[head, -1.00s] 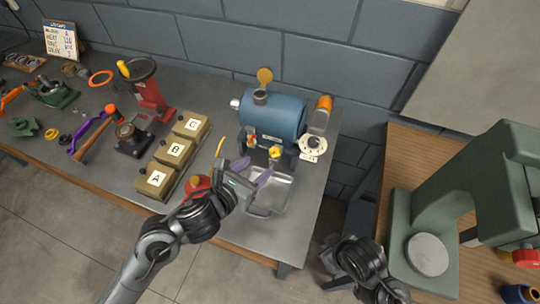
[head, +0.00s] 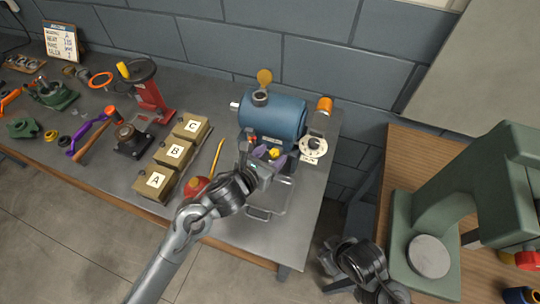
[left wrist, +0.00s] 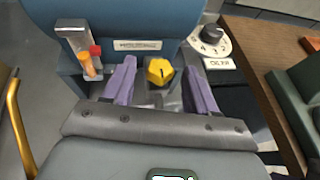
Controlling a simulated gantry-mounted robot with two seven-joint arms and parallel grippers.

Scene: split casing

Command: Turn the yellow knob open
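The yellow knob (left wrist: 159,72) sits on the front of the blue machine, and it also shows in the head view (head: 274,153). The machine's blue drum (head: 273,119) stands at the right end of the grey bench. My left gripper (left wrist: 160,88) is open, with its purple fingers on either side of the knob in the left wrist view. I cannot tell whether the fingers touch it. In the head view the left gripper (head: 266,155) is at the machine's front. My right arm shows at the bottom right, but its fingers cannot be made out.
A white dial (head: 313,146) stands right of the knob. Small orange and red parts (left wrist: 91,58) are left of it. A clear tray (head: 270,200) lies below. Boxes A, B and C (head: 175,152) and a red round object (head: 196,187) are to the left.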

